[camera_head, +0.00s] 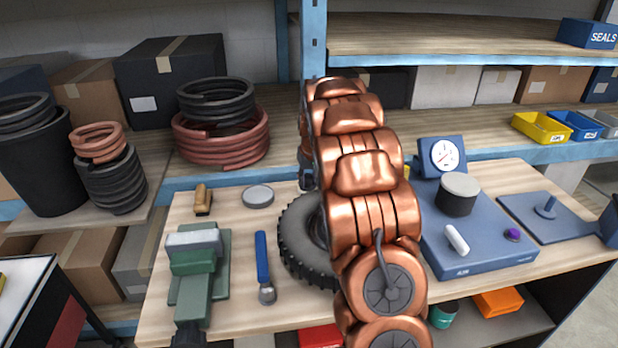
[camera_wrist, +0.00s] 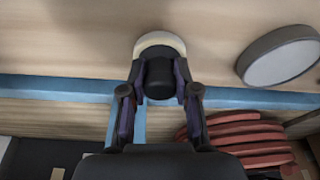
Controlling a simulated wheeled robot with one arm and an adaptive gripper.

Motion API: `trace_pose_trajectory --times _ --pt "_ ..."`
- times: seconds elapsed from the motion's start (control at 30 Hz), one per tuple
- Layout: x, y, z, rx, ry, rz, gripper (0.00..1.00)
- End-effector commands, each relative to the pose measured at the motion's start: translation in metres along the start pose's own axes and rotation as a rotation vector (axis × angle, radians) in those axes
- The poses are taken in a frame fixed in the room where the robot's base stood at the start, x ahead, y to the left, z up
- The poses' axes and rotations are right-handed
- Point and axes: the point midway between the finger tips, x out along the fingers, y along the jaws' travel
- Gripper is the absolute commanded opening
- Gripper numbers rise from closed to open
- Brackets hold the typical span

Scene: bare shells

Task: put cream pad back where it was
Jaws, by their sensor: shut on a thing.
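The cream pad (camera_wrist: 160,41) shows in the wrist view as a pale round rim around the far end of a short black cylinder (camera_wrist: 159,74). The two look like one piece, but I cannot tell for sure. My gripper (camera_wrist: 160,92) is shut on the black cylinder, one finger on each side. Wood and a blue edge lie behind it. In the head view my copper-coloured arm hides most of the gripper; only a dark part (camera_head: 307,175) shows at its left, by the bench's back edge. I cannot tell whether the pad touches the bench.
A grey disc (camera_head: 258,195) lies nearby on the wooden bench (camera_head: 222,209); it also shows in the wrist view (camera_wrist: 282,55). A tyre (camera_head: 301,240), blue-handled tool (camera_head: 263,265), green vice (camera_head: 197,270) and blue gauge base (camera_head: 470,252) crowd the bench. Red coils (camera_head: 222,145) sit behind.

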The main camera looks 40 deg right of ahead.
Motion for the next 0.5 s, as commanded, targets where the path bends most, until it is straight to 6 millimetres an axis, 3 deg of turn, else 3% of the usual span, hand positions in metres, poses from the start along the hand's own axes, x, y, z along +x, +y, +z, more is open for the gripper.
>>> trace_pose_trajectory --times 0.27,0.3,0.5 --pt "0.0035 0.0000 0.0009 0.000 0.001 0.000 0.00" --pt "0.0022 0.0002 0.0005 0.000 0.001 0.001 0.34" --pt "0.0019 0.0002 0.0004 0.000 0.001 0.001 0.55"
